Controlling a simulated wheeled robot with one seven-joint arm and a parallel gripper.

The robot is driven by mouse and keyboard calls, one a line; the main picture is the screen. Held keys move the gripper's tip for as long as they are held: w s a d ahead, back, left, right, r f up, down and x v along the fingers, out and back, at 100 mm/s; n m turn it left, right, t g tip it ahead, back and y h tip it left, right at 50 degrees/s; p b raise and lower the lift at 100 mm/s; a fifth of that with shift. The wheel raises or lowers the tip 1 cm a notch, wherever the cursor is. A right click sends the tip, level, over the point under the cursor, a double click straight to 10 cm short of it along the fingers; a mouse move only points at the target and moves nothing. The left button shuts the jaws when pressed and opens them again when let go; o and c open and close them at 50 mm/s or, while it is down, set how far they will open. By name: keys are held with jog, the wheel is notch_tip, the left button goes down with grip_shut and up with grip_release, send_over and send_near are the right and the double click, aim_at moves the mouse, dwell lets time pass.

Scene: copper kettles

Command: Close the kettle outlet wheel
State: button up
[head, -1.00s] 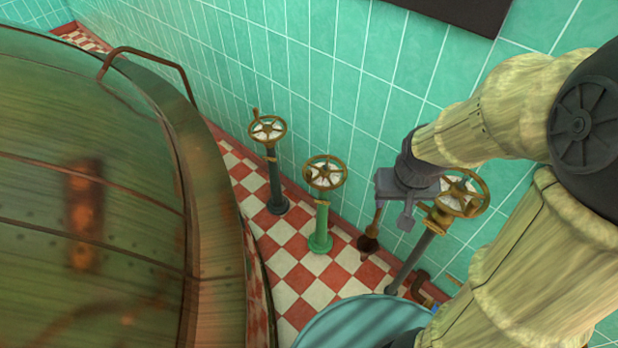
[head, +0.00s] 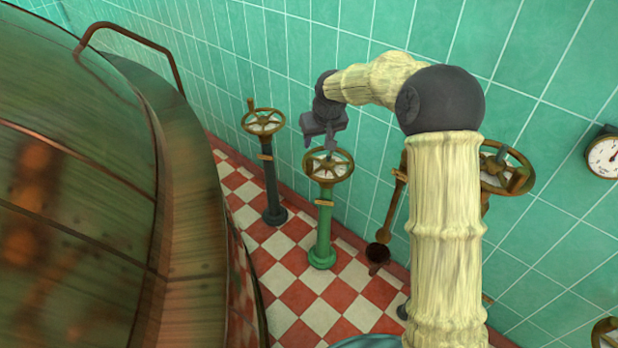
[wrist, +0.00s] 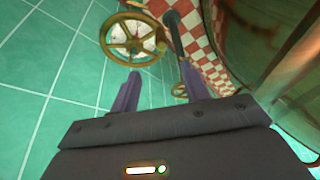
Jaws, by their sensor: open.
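One wheel is on a black post (head: 263,123), one on a green post (head: 330,168), and one at the right (head: 510,170) is partly hidden by my arm. Their pale faces are too small to read, so I cannot tell which is the outlet wheel. My gripper (head: 320,146) is open and empty, close above the green-post wheel. In the wrist view a large brass wheel (wrist: 133,38) with a dark post beside it lies beyond my fingertips (wrist: 160,68). A smaller wheel (wrist: 180,90) is partly hidden by a finger.
The large copper kettle (head: 70,200) with a handrail (head: 130,38) fills the left. The tiled wall (head: 290,55) is close behind the wheels. Checkered floor (head: 305,298) is bare near the kettle.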

aim_at(311, 162)
jog(key=shift+w+a, duration=0.1)
jog(key=shift+f, duration=0.15)
jog(key=b+x, duration=0.2)
jog(key=x, duration=1.5)
jog(key=shift+w+b, duration=0.15)
jog(key=shift+b, duration=0.15)
grip_shut()
